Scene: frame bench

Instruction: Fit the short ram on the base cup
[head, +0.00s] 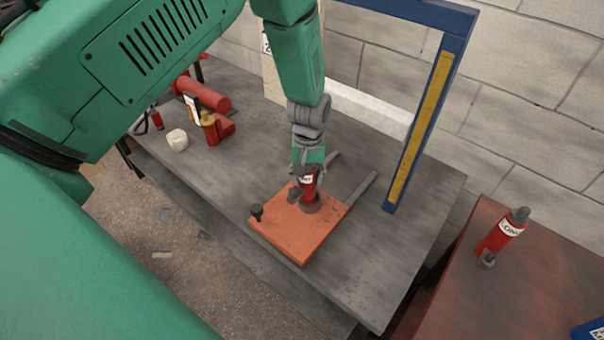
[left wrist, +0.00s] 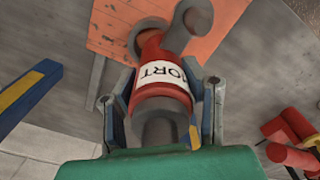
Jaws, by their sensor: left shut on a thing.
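The short ram (head: 308,184) is a small red cylinder with a white label; in the left wrist view the ram (left wrist: 162,80) shows the letters "ORT". My left gripper (head: 304,172) is shut on it, with a finger on each side in the left wrist view (left wrist: 163,100). The ram is over the orange base plate (head: 287,230), its lower end at the dark round base cup (head: 312,205). Grey round parts show by that end in the left wrist view; I cannot tell whether the ram sits in the cup or just above it. My right gripper is out of view.
A blue frame post (head: 425,130) with a yellow strip stands right of the plate. A dark knob (head: 257,212) stands on the plate's left corner.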

